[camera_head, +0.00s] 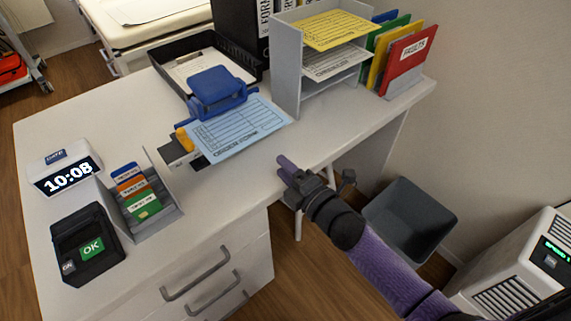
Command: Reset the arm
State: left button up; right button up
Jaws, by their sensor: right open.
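My right arm, with a purple sleeve-like link (385,265), reaches in from the lower right. Its dark gripper (315,171) is open and empty, by the front edge of the white desk (235,190). It is apart from the blue form (235,128), which lies on the desk under a blue hole punch (218,90). My left gripper is not in view.
A clock (65,172), card holder (148,205) and card terminal (88,245) stand at the desk's left. A black tray (165,65), grey paper shelf (287,70) and coloured folders (405,60) stand at the back. A grey bin (410,218) and white unit (515,270) are right.

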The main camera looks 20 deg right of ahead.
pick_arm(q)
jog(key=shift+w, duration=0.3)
pick_arm(e)
jog(key=s+d+f+m+g+h, duration=0.1)
jog(key=s+f+m+g+h, duration=0.25)
jog(key=s+m, duration=0.3)
jog(key=s+d+f+m+g+h, duration=0.25)
jog(key=s+m+g, duration=0.2)
jog(key=m, duration=0.25)
jog(key=s+a+m+g, duration=0.3)
jog(key=s+m+g, duration=0.4)
jog(key=s, duration=0.8)
jog(key=s+d+f+g, duration=0.1)
jog(key=s+d+f, duration=0.15)
jog(key=f, duration=1.35)
pick_arm(q)
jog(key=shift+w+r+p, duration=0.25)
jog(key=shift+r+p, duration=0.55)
jog(key=shift+p, duration=0.05)
pick_arm(e)
jog(key=s+d+f, duration=0.2)
jog(key=s+f, duration=0.2)
jog(key=s, duration=0.4)
jog(key=s+d+f+n+g+h, duration=0.1)
jog(key=s+d+f, duration=0.1)
jog(key=s+f, duration=0.3)
jog(key=s, duration=0.3)
jog(key=shift+s+d+f+g, duration=0.25)
jog(key=shift+s+d+g, duration=0.05)
jog(key=shift+d, duration=0.1)
